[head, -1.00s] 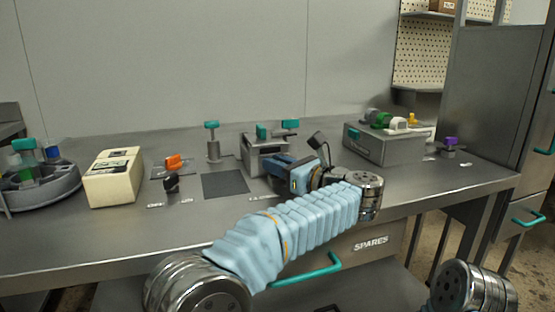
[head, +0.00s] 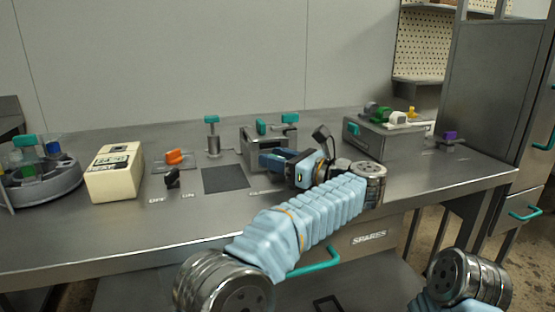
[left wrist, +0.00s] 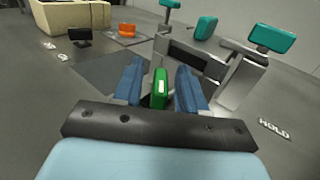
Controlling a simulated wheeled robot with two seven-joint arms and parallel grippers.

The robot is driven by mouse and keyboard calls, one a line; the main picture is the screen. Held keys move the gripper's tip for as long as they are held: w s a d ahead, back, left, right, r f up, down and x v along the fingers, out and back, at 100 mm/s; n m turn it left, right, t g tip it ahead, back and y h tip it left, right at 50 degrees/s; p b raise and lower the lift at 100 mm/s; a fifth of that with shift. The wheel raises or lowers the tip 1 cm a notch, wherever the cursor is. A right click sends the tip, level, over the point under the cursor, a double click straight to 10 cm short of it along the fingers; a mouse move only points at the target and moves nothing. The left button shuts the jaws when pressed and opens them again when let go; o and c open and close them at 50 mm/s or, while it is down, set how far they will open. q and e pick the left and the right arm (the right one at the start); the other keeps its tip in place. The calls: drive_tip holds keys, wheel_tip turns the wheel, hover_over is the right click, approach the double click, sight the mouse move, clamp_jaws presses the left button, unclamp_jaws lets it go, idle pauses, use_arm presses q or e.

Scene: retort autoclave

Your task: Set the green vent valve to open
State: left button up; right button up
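In the left wrist view a green handle (left wrist: 160,87), which I take to be the vent valve, stands between the two blue fingers of my left gripper (left wrist: 161,80). A finger is on each side, with narrow gaps, so the gripper looks open around it. A HOLD label (left wrist: 274,129) lies on the bench to the right of the fingers. In the head view my left gripper (head: 276,163) is low in front of a grey metal device (head: 254,150) and hides the green handle. My right gripper is out of view.
A cream box (head: 115,174), an orange-handled part (head: 174,157) and a black switch (head: 172,178) stand left of a dark mat (head: 225,179). A teal-topped post (head: 213,138) is behind. A grey box (head: 385,142) and a purple knob (head: 450,136) are to the right.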

use_arm(q)
drive_tip(key=v, duration=1.3)
drive_tip(key=shift+s+d, duration=0.1)
drive_tip(key=shift+d, duration=0.05)
drive_tip(key=shift+s+d, duration=0.15)
drive_tip(key=shift+d, duration=0.05)
